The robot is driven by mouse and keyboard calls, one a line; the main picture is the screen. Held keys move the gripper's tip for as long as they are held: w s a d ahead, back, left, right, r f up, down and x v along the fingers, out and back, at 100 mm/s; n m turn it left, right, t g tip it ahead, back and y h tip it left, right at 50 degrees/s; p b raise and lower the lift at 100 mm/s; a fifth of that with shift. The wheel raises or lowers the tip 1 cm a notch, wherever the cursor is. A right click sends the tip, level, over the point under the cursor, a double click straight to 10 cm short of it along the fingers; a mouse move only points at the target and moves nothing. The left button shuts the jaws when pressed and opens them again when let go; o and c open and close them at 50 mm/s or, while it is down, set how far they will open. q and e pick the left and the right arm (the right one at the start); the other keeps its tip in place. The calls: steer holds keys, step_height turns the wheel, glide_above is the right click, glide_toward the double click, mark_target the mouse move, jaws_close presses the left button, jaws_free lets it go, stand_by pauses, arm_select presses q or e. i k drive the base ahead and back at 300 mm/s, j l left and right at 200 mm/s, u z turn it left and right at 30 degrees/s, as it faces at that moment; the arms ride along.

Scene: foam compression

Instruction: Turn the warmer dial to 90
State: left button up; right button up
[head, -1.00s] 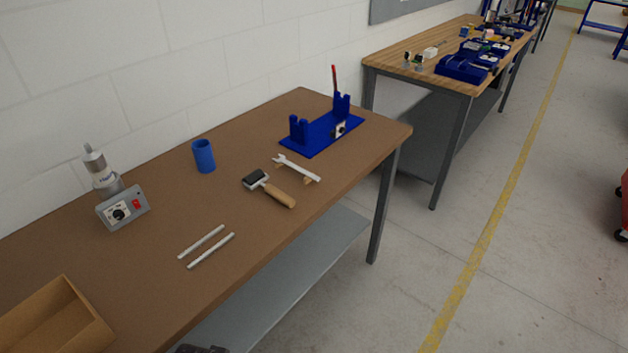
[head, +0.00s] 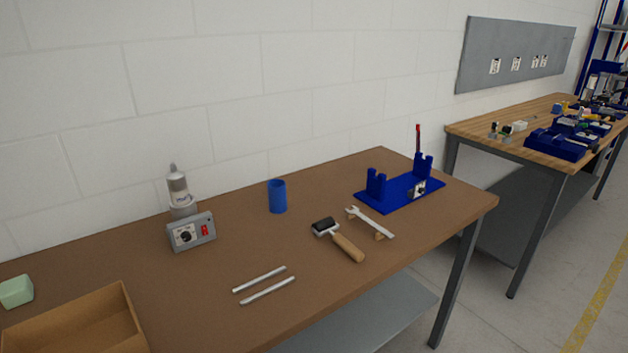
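The warmer (head: 191,231) stands at the left of the brown table, near the wall. It is a grey control box with a bottle (head: 178,188) upright in a round holder behind it. The black dial (head: 186,236) sits on a white plate on the box's front, with a red switch (head: 205,230) to its right. The dial's setting is too small to read. Neither of my grippers shows in the head view.
On the brown table (head: 220,325) are a blue cup (head: 277,196), two metal rods (head: 262,285), a roller (head: 340,240), a wrench (head: 371,222), a blue fixture (head: 400,191), a cardboard box (head: 75,318) and a green block (head: 16,291). A second workbench (head: 540,140) stands at the right.

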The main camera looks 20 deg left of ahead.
mark_target(186, 237)
steer(key=u, duration=0.4)
steer(key=j+u, duration=0.15)
steer(key=u, duration=0.6)
steer(key=i+j, duration=0.05)
